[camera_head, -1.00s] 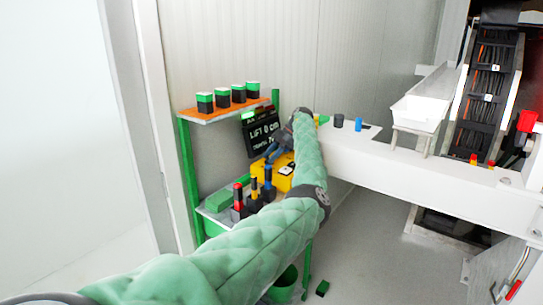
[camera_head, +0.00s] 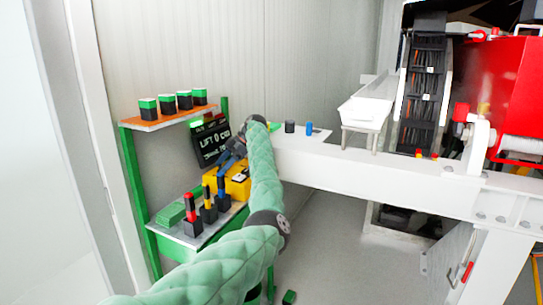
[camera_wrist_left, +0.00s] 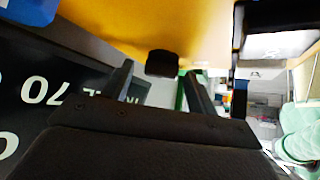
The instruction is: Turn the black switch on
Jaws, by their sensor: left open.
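A yellow box (camera_head: 238,184) stands on the green shelf unit, below a dark display. In the left wrist view its yellow face (camera_wrist_left: 200,30) fills the top, with a small black switch (camera_wrist_left: 162,63) on it. My left gripper (camera_wrist_left: 160,88) is open, its two dark fingers on either side of the switch in the picture, with no clear contact. In the head view the left gripper (camera_head: 227,152) is beside the box and display, and I cannot make out the switch. My right gripper is not in view.
The display (camera_head: 211,142) hangs close to the left gripper. Red, yellow and blue-topped items (camera_head: 208,206) stand on the lower shelf, and several green-topped blocks (camera_head: 184,100) on the upper one. A white beam (camera_head: 330,160) runs right, carrying a white trough (camera_head: 365,107).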

